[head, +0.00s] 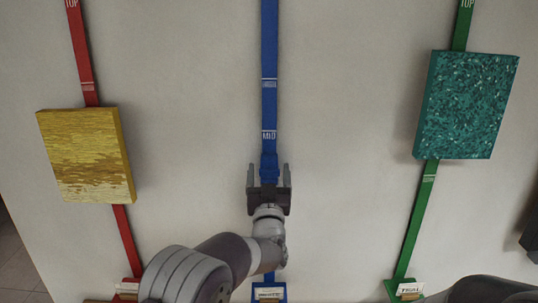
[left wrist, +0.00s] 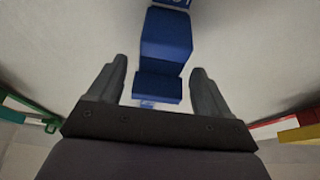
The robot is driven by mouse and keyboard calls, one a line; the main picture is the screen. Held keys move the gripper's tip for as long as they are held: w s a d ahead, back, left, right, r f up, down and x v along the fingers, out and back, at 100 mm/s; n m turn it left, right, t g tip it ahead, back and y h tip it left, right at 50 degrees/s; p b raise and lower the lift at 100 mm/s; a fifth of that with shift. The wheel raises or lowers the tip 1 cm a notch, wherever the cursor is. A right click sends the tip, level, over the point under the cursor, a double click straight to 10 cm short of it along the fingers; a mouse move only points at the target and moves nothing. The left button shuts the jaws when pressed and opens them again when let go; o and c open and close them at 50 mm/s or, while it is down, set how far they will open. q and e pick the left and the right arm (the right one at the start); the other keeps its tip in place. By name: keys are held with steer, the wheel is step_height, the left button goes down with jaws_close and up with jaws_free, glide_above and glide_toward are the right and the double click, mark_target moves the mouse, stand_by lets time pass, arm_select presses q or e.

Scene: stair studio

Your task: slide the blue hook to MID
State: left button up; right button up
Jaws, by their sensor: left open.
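The blue hook (head: 269,164) sits on the vertical blue rail (head: 269,50), just below the white MID label (head: 268,135). My left gripper (head: 270,169) is open at the hook, with one finger on each side of it in the head view. In the left wrist view, the blue hook (left wrist: 167,40) shows as a block with a lower lip between and beyond the open fingers of my left gripper (left wrist: 158,72). I see a gap on both sides, and whether a finger touches it is unclear. My right gripper is not in view.
A red rail (head: 80,50) carries a yellow panel (head: 86,155) at left. A green rail (head: 418,205) carries a teal panel (head: 466,105) at right. The pale wall between the rails is clear. A labelled blue base (head: 269,292) ends the blue rail below.

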arm_select(q)
steer(key=shift+w+r, duration=0.35)
steer(key=shift+r, duration=0.2)
steer(key=shift+w+r+p, duration=0.1)
steer(key=shift+r+p, duration=0.15)
steer(key=shift+p, duration=0.15)
steer(key=shift+w+f, duration=0.25)
steer(key=shift+w, duration=0.15)
steer(key=c, duration=1.4)
step_height(320, 180, up, 13)
steer(key=shift+r+p, duration=0.2)
steer(key=shift+p, duration=0.5)
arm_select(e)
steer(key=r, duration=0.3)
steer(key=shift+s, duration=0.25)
arm_select(q)
steer(key=o, duration=1.4)
steer(key=shift+s, duration=0.15)
steer(key=shift+s+d, duration=0.1)
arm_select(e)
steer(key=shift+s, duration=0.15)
